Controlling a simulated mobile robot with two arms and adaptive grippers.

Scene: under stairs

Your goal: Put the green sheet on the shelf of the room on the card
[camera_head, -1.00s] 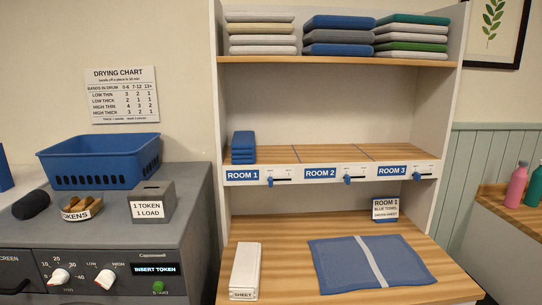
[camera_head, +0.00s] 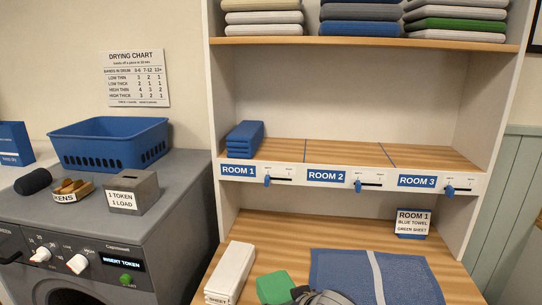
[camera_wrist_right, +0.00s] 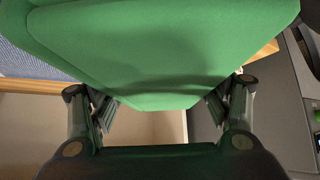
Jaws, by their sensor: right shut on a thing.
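A folded green sheet (camera_head: 275,288) is in my right gripper (camera_head: 318,297), low in the head view, over the front of the wooden counter. In the right wrist view the green sheet (camera_wrist_right: 160,55) fills the upper middle, and the fingers of my right gripper (camera_wrist_right: 160,108) are shut on it. The card (camera_head: 413,222) reads Room 1, blue towel, green sheet. The Room 1 shelf section (camera_head: 275,150) holds a folded blue towel (camera_head: 245,139) at its left, with bare wood to the right of it. My left gripper is not in view.
Room 2 (camera_head: 340,152) and Room 3 (camera_head: 430,160) sections are empty. Folded stacks fill the top shelf (camera_head: 360,42). A white box marked sheet (camera_head: 232,271) and a blue striped mat (camera_head: 345,272) lie on the counter. A dryer with a blue basket (camera_head: 110,145) stands left.

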